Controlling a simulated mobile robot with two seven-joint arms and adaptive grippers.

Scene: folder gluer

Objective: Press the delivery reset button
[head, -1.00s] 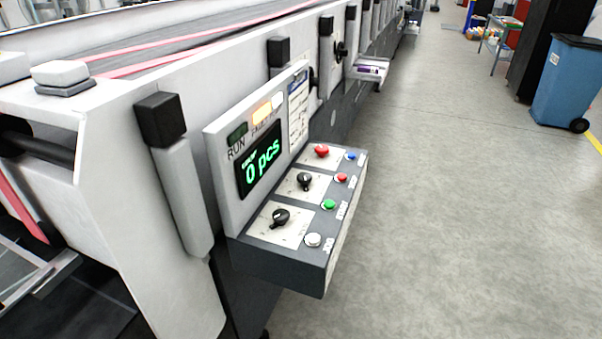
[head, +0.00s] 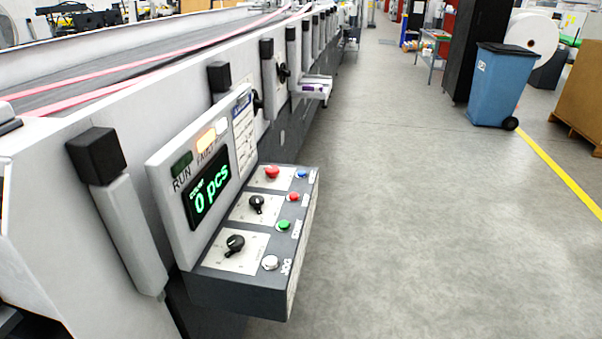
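A dark control panel (head: 240,289) juts out from the side of the machine. Its right column has a blue button (head: 302,174) at the far end, then a red button (head: 293,197), a green button (head: 283,225) and a white button (head: 270,262) nearest me. The white one is marked JOG; the blue one's label is too small to read. Beside them are a red mushroom knob (head: 271,172) and two black selector knobs (head: 257,204) (head: 235,243). An upright display (head: 208,188) behind reads 0 pcs. Neither gripper is in view.
The long white machine (head: 130,120) runs away along the left. A small ledge (head: 312,85) sticks out farther along it. Open grey floor lies right of the panel. A blue bin (head: 494,88), a black cabinet (head: 475,45) and a pallet load (head: 582,90) stand farther back.

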